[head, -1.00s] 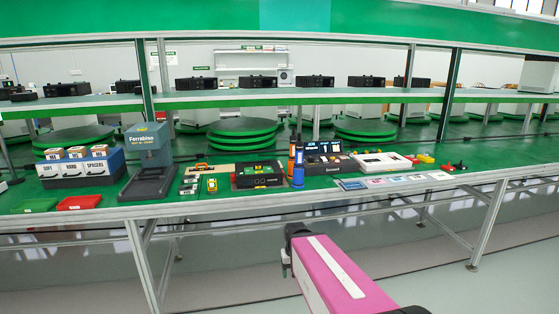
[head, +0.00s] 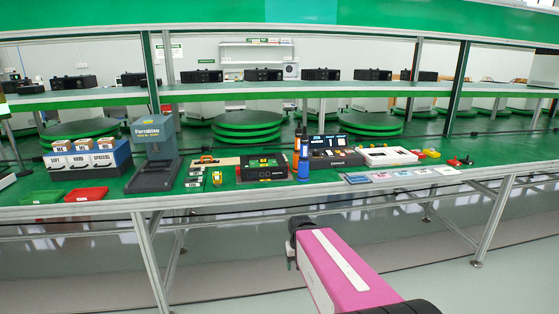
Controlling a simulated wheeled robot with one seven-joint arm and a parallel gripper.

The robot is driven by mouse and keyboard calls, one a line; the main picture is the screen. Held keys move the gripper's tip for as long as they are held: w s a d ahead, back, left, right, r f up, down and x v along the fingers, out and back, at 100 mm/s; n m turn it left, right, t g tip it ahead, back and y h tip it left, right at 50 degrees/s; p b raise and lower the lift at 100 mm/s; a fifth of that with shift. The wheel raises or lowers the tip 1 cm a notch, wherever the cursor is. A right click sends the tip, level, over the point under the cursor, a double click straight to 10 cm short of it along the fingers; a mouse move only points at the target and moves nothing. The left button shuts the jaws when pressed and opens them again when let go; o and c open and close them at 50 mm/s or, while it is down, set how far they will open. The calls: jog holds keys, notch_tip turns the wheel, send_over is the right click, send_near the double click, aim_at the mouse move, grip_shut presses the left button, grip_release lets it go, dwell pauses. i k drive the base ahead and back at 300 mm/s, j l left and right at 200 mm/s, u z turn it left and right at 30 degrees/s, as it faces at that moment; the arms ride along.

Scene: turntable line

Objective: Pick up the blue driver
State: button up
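The blue driver (head: 304,169) stands upright on the green bench, near its front edge and just right of the black turntable unit. An orange driver (head: 296,152) stands close behind it, with another orange part beside it; they partly overlap in this view. My gripper (head: 291,257) is at the end of my pink arm, low in the head view, in front of the bench and below its top. It is apart from the blue driver. Its fingers are small and mostly hidden, so its opening does not show.
The black turntable unit (head: 262,169) is left of the drivers. A black mixer (head: 334,158) and a white device (head: 388,156) are to the right. Flat cards (head: 402,173) lie along the front edge. The bench's front rail (head: 250,201) lies between my arm and the drivers.

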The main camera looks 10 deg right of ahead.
aim_at(304, 158)
jog(key=j+z, duration=0.1)
jog(key=z, duration=0.85)
jog(key=j+z, duration=0.1)
jog(key=z, duration=0.4)
jog(key=k+j+z, duration=0.15)
jog(key=k+j, duration=0.15)
